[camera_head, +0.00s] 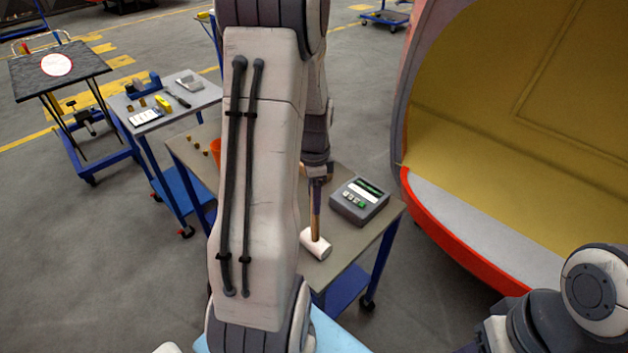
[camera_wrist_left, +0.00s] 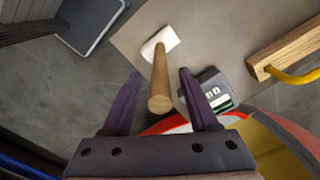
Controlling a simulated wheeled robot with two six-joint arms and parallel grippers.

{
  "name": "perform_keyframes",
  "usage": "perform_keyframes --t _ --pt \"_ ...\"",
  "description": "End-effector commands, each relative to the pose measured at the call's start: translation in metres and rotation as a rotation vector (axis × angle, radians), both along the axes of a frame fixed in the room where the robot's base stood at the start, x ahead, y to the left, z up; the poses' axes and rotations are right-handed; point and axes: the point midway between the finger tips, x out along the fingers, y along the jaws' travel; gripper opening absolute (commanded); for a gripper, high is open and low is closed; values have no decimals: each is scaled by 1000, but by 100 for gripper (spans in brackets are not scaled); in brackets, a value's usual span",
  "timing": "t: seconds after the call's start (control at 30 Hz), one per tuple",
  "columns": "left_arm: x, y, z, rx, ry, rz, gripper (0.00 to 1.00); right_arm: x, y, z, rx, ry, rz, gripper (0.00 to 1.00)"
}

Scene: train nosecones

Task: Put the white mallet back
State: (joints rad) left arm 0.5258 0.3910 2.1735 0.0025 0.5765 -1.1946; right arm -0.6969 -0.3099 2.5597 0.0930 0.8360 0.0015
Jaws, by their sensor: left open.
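The white mallet stands on the near table, with its white head (camera_head: 316,244) on the top and its wooden handle (camera_head: 317,215) pointing up. In the left wrist view the handle (camera_wrist_left: 160,88) lies between the two fingers, with gaps on both sides, and the white head (camera_wrist_left: 160,42) is beyond it. My left gripper (camera_head: 318,178) is open at the handle's upper end. In the wrist view the left gripper (camera_wrist_left: 160,76) shows both dark fingers spread. My right gripper is not in view; only part of that arm shows at lower right.
A grey device (camera_head: 360,201) with a green display sits right of the mallet on the table (camera_head: 345,247). An orange item (camera_head: 215,152) is partly hidden by my left arm. A wooden piece with a yellow part (camera_wrist_left: 290,52) shows in the wrist view. A red-edged yellow shell (camera_head: 480,110) stands right.

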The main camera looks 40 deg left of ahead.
Motion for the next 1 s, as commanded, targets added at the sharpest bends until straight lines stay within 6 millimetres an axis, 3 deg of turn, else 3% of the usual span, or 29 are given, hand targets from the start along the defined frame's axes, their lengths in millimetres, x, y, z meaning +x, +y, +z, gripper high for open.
perform_keyframes --t 0.5,0.87,0.97,1.0 --pt "1 1 99 2 -4 0 60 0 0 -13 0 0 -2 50" --pt "0 -3 114 0 0 -1 60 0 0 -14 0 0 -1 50" --pt "4 -24 114 -2 -5 -7 60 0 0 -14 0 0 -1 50" --pt "5 -40 115 -4 -7 -10 60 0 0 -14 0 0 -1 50"
